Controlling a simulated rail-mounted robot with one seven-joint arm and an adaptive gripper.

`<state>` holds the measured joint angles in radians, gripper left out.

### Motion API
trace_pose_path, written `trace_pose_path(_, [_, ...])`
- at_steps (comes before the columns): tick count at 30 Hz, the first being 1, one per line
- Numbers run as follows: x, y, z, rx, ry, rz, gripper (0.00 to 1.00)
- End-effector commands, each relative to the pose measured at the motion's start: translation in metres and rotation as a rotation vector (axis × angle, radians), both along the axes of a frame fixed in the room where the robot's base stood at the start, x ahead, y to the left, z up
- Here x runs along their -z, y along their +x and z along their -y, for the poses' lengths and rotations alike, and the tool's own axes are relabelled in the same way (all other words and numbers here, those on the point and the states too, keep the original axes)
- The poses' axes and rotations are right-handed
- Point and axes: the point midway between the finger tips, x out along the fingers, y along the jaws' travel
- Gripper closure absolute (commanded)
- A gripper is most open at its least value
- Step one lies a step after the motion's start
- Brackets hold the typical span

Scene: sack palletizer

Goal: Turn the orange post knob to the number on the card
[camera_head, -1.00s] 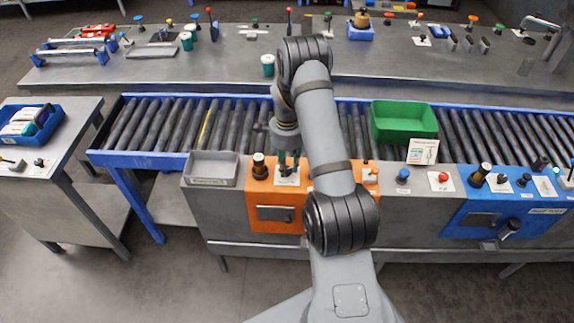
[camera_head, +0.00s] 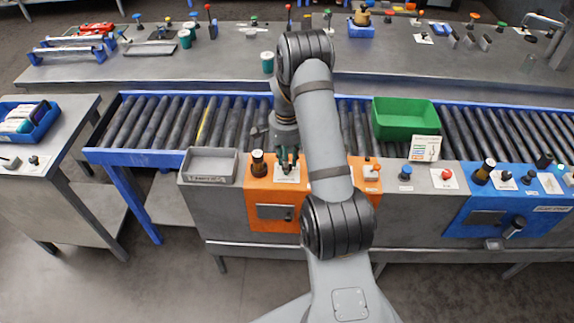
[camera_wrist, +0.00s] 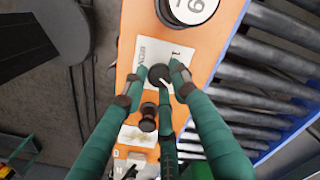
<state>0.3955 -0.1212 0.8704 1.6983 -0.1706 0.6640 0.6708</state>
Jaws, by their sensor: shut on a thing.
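The orange post (camera_head: 263,197) stands in front of the roller conveyor, under my forearm. A small black knob (camera_wrist: 160,74) sits on its white plate (camera_head: 285,176). My gripper (camera_wrist: 160,78) points down with its green fingers closed around this knob. The fingers also show above the plate in the head view (camera_head: 288,160). The plate (camera_wrist: 175,55) carries a printed 1, and the fingers cover part of it. A white card (camera_head: 425,148) leans by the green bin; its print is too small to read.
A black cylinder (camera_head: 258,163) stands left of the knob; its white top (camera_wrist: 193,8) bears a digit, 6 or 9. Another dark knob (camera_wrist: 148,117) is close to the fingers. A grey tray (camera_head: 209,179) lies left, the green bin (camera_head: 405,133) right, and a blue panel (camera_head: 510,213) far right.

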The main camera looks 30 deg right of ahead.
Motion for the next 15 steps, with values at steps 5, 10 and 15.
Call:
trace_pose_path(5, [0.0023, 0.0005, -0.0016, -0.169, 0.0, 0.001, 0.99])
trace_pose_path(10, [0.0017, 0.0, -0.0013, -0.331, 0.001, 0.0, 0.99])
trace_pose_path(15, [0.0016, -0.0003, -0.0013, -0.491, 0.001, 0.0, 0.99])
